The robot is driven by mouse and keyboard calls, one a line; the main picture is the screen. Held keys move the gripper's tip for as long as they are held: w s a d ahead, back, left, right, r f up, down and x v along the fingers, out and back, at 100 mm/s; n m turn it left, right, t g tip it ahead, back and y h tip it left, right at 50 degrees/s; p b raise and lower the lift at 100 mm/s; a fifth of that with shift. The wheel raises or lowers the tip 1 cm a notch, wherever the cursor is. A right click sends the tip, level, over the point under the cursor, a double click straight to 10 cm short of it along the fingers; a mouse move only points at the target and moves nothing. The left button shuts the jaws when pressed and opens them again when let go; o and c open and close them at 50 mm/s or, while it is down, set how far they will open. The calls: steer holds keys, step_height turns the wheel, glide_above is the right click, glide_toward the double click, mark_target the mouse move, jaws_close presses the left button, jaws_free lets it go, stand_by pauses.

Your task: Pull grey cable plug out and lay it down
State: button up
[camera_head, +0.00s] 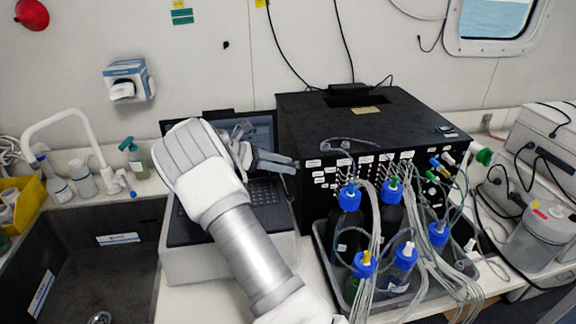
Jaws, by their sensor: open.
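My gripper (293,164) is open, in front of the laptop screen, its fingers pointing right toward the left front edge of the black box (375,118). I see nothing held between its fingers. A thin grey cable (345,139) loops at the top of the box's front face, just right of the fingertips. I cannot make out its plug clearly; it is too small. Whether the fingers touch the box or the cable cannot be told.
An open laptop (262,192) lies behind my arm. A grey tray (322,250) holds several blue-capped bottles (349,197) with many thin tubes below the box front. A dark sink (75,270) is at left. White equipment (545,130) stands at right.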

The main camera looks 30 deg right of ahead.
jaws_close()
stand_by(0.3)
steer(key=shift+a, duration=0.2)
stand_by(1.2)
steer(key=shift+w+a+p, duration=0.2)
steer(key=shift+w+a, duration=0.05)
steer(key=shift+a, duration=0.65)
steer(key=shift+w+a+p, duration=0.2)
steer(key=shift+w+a, duration=0.1)
steer(key=shift+a, duration=0.6)
steer(key=shift+w+a+p, duration=0.2)
steer(key=shift+w+a, duration=0.05)
steer(key=shift+a, duration=0.65)
